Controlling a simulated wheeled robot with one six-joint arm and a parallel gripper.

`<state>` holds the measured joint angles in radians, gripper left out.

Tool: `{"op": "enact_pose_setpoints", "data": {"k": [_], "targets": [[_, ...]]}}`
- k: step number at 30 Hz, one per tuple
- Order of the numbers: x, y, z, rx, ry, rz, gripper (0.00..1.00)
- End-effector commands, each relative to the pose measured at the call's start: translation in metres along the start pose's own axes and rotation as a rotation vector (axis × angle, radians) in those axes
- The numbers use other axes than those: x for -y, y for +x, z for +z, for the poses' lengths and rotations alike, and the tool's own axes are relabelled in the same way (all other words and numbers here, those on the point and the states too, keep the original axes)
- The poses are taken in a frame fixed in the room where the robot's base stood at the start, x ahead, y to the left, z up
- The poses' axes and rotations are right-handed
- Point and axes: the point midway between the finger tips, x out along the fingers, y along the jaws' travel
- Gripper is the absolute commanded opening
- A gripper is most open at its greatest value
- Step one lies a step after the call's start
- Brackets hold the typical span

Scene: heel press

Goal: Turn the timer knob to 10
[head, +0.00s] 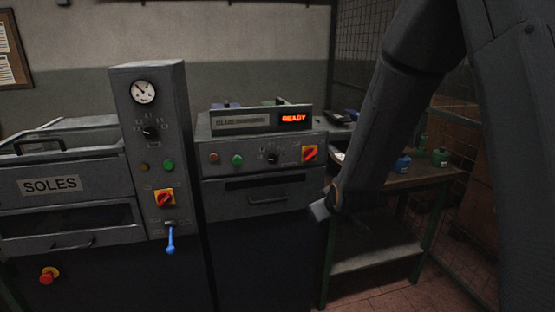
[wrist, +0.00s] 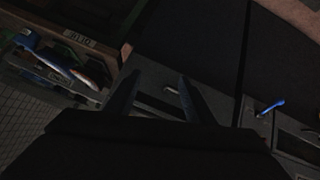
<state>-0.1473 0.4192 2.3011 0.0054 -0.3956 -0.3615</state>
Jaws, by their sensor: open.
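A black knob (head: 150,132) with small scale marks sits on the tall grey press column, below a round gauge (head: 144,92). A second black knob (head: 272,157) with marks is on the front of the grey glue warmer. The labels are too small to tell which one is the timer, or where either pointer stands. My gripper (head: 322,208) is at the right of the warmer, lower than both knobs and apart from them. In the wrist view my gripper (wrist: 158,88) points down with fingers spread and nothing between them.
A red-yellow switch (head: 164,198) and a blue-handled lever (head: 170,238) are below the column knob. A drawer handle (head: 268,199) protrudes below. A bench (head: 400,180) with small pots stands right.

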Motion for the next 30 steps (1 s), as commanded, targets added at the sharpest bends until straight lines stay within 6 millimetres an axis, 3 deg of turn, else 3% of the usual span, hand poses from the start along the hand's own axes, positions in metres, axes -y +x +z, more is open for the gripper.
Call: {"op": "enact_pose_setpoints", "data": {"k": [3,9,13,20,30], "targets": [[0.011,0.032,-0.06,-0.219,-0.137,0.056,0.49],[0.034,0.051,-0.132,-0.529,-0.309,0.179,0.49],[0.045,0.051,-0.155,-0.65,-0.369,0.241,0.49],[0.051,0.053,-0.172,-0.719,-0.4,0.28,0.49],[0.045,0.088,-0.206,-0.717,-0.398,0.279,0.49]]}}
